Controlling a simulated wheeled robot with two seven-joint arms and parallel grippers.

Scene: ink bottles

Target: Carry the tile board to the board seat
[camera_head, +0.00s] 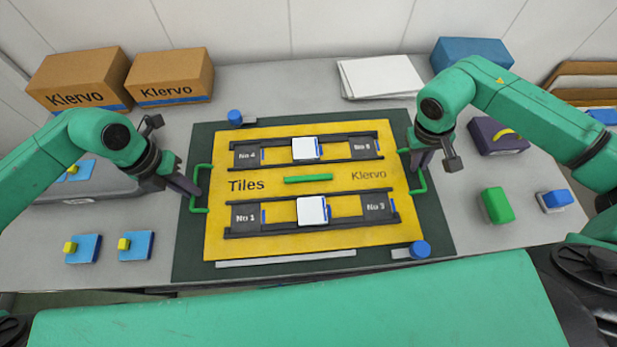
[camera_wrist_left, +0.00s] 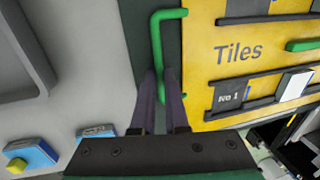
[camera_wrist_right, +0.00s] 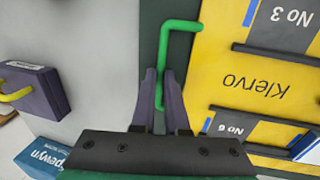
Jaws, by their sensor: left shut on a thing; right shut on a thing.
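The yellow tile board (camera_head: 300,235) is marked "Tiles" and "Klervo" and lies over a dark green mat (camera_head: 190,262). I cannot tell whether it touches the mat. My left gripper (camera_head: 192,188) is shut on the board's left green handle (camera_wrist_left: 155,40). My right gripper (camera_head: 416,172) is shut on the right green handle (camera_wrist_right: 165,45). Blue knobs stand at the mat's far left (camera_head: 235,118) and near right (camera_head: 420,249). I cannot tell which part is the board seat.
Two cardboard boxes (camera_head: 78,80) stand back left, with white sheets (camera_head: 380,77) and a blue box (camera_head: 470,52) behind. Blue blocks with yellow knobs (camera_head: 83,249) lie front left. A purple block (camera_head: 497,137), a green block (camera_head: 497,205) and a blue block (camera_head: 555,201) lie right.

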